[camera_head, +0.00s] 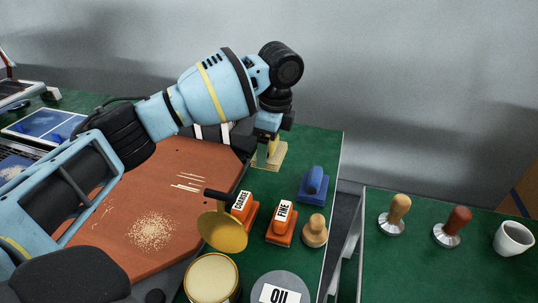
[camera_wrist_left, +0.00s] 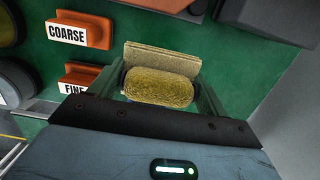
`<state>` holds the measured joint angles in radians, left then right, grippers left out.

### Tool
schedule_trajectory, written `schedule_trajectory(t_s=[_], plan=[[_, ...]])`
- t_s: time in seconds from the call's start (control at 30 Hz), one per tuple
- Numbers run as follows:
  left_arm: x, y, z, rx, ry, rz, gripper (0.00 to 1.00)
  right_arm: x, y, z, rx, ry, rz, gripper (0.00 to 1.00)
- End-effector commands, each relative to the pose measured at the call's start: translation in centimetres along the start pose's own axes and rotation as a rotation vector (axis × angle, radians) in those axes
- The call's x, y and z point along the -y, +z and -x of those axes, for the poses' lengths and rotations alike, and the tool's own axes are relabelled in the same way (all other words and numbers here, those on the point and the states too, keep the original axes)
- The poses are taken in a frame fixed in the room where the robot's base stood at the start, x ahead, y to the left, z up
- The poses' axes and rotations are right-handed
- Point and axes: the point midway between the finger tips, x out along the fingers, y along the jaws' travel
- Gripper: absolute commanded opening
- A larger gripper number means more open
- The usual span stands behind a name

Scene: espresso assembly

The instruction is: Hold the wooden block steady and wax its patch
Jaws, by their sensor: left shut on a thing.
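The wooden block appears to be the broad reddish-brown slab (camera_head: 120,195) on the left of the green table. It bears a speckled pale patch (camera_head: 151,230) and several pale scratch lines. My left gripper (camera_head: 266,152) is beyond the slab's far right corner, pointing down. It is shut on the rounded handle of a yellowish block-shaped tool (camera_head: 281,157) at the table top. In the left wrist view the handle (camera_wrist_left: 160,87) sits between the fingers, with its flat base behind. An open round tin (camera_head: 212,278) with cream contents, perhaps wax, stands at the front. My right gripper is not in view.
Orange COARSE (camera_head: 246,217) and FINE (camera_head: 279,228) blocks, a blue block tool (camera_head: 313,186), a wooden-knobbed piece (camera_head: 314,232), a gold disc (camera_head: 222,231) and an OIL can (camera_head: 262,283) crowd the right side. A gap separates a second table with tampers (camera_head: 452,228) and a cup (camera_head: 513,239).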

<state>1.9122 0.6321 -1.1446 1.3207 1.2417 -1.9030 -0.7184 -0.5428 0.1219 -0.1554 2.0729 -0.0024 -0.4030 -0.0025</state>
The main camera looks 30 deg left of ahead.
Motion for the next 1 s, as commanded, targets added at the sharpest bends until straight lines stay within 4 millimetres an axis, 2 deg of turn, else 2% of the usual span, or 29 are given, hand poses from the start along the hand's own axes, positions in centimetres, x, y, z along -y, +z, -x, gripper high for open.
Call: schedule_trajectory(t_s=[0.03,0.13,0.4,0.57,0.8,1.0], plan=[[-0.1,-0.1,-1.3,0.003,0.004,0.000,0.58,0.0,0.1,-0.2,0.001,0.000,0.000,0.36],[-0.1,-0.3,-3.2,0.003,0.004,-0.001,0.58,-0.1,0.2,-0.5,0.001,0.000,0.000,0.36],[0.0,-0.8,-6.6,0.001,0.000,0.000,0.58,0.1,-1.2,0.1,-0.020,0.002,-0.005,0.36],[-0.1,-0.9,-7.4,0.002,0.000,-0.001,0.58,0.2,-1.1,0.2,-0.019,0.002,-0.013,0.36],[-0.1,-0.9,-7.5,0.001,0.000,-0.001,0.58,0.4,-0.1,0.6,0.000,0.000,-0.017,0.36],[-0.1,-0.9,-7.8,0.000,-0.001,-0.001,0.58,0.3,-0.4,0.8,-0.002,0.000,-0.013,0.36]])
